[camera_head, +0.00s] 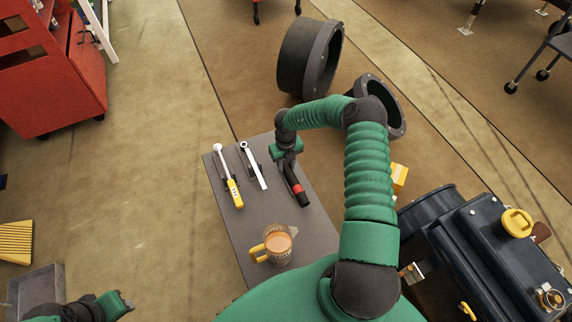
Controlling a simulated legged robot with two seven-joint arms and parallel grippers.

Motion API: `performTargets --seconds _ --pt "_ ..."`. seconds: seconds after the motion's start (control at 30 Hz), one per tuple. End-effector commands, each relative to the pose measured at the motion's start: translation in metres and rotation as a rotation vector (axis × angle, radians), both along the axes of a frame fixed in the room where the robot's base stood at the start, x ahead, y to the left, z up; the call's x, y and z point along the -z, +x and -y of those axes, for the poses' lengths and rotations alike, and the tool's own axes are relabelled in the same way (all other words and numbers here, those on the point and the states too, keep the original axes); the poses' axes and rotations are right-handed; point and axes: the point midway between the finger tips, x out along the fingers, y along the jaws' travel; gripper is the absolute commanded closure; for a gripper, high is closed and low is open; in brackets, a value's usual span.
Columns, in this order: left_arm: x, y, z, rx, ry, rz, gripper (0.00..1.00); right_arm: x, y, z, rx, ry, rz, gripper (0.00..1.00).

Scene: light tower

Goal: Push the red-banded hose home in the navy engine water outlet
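The black hose with a red band (295,185) is over the grey table top, near its right edge. My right gripper (287,157) is at the hose's upper end, pointing down. Its fingers are too small and dark to show whether they close on the hose or whether the hose touches the table. The navy engine (470,245) stands at the lower right, beyond my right arm. I cannot make out which opening is its water outlet. My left gripper (122,303) is at the lower left, away from the hose; its finger opening is unclear.
The grey table (250,222) holds a yellow-handled tool (233,190), a wrench-like tool (253,165) and a jug of orange-brown liquid (277,244). Large black rings (308,58) lie on the floor behind. A red cabinet (55,75) stands at the upper left. The floor left of the table is clear.

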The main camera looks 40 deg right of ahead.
Motion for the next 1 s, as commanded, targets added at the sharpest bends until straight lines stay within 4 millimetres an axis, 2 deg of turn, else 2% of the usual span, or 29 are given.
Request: performTargets --seconds 0.03,0.13,0.43,0.57,0.77,1.0 --pt "0.000 0.000 0.000 0.000 0.000 0.000 0.64 0.000 0.000 0.000 0.000 0.000 0.000 0.61" --pt "0.000 0.000 0.000 0.000 0.000 0.000 0.64 0.000 0.000 0.000 0.000 0.000 0.000 0.48" --pt "0.002 0.000 0.000 0.000 0.000 0.000 0.64 0.001 0.000 0.000 0.000 0.000 0.000 0.48" --pt "0.019 0.000 0.000 0.000 0.000 0.000 0.64 0.008 0.000 0.000 0.000 0.000 0.001 0.48" --pt "-0.024 0.000 0.000 0.000 0.000 0.001 0.64 -0.061 0.003 0.000 0.000 -0.001 0.003 0.48" --pt "-0.044 0.000 0.000 0.000 0.000 0.000 0.64 -0.127 0.003 0.001 0.000 -0.002 0.003 0.48"
